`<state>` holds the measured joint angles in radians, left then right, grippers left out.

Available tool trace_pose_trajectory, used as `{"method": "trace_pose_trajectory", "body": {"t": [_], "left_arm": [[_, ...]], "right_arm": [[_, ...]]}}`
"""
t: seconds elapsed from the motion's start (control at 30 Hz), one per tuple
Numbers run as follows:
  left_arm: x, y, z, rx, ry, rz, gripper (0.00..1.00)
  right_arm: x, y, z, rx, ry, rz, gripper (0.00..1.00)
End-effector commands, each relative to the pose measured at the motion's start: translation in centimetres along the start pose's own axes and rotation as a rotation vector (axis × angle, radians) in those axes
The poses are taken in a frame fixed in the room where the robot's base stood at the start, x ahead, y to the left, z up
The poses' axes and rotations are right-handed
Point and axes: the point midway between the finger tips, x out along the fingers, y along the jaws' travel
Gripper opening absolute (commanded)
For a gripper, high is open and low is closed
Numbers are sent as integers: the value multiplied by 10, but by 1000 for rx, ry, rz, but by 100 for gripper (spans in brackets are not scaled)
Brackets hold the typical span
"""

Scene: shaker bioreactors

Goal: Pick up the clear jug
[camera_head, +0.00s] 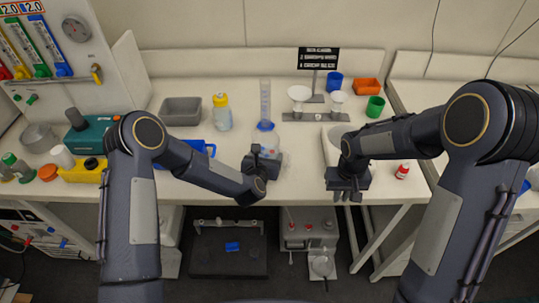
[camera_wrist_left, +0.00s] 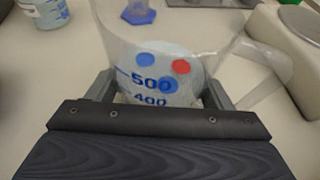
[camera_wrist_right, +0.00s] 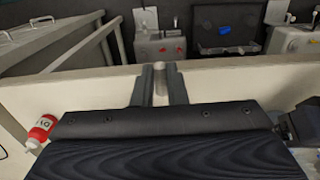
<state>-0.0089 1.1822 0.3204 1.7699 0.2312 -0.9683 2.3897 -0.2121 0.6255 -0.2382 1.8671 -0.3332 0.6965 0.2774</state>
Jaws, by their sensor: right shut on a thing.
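The clear jug (camera_wrist_left: 150,68) stands on the white table with blue 500 and 400 marks on its side. Its handle points right in the left wrist view, and it shows faintly in the head view (camera_head: 272,158). My left gripper (camera_wrist_left: 160,88) is open, with one finger on each side of the jug. Whether the fingers touch it is unclear. My right gripper (camera_wrist_right: 161,75) is shut on a small pale thing (camera_wrist_right: 160,68) near the table's front edge. In the head view my right gripper (camera_head: 347,195) hides what it holds.
A blue-based cylinder (camera_head: 265,103) stands behind the jug. A yellow-capped bottle (camera_head: 221,112), grey bin (camera_head: 181,111) and balance stand (camera_head: 313,116) are farther back. A white object (camera_head: 333,143) is behind my right gripper.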

Motion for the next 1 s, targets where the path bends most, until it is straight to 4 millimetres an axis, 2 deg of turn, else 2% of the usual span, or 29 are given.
{"method": "trace_pose_trajectory", "body": {"t": [0.03,0.2,0.27,0.57,1.0], "left_arm": [[0,0,0,0,0,0,66],[0,0,0,0,0,0,44],[0,0,1,0,-3,0,38],[-3,0,8,0,-4,1,38],[-33,0,82,-1,-7,1,38]], "right_arm": [[0,0,0,0,0,0,0],[0,0,0,0,0,0,0],[0,0,0,0,0,0,0],[0,0,0,0,0,0,0],[0,0,0,0,0,0,0]]}}
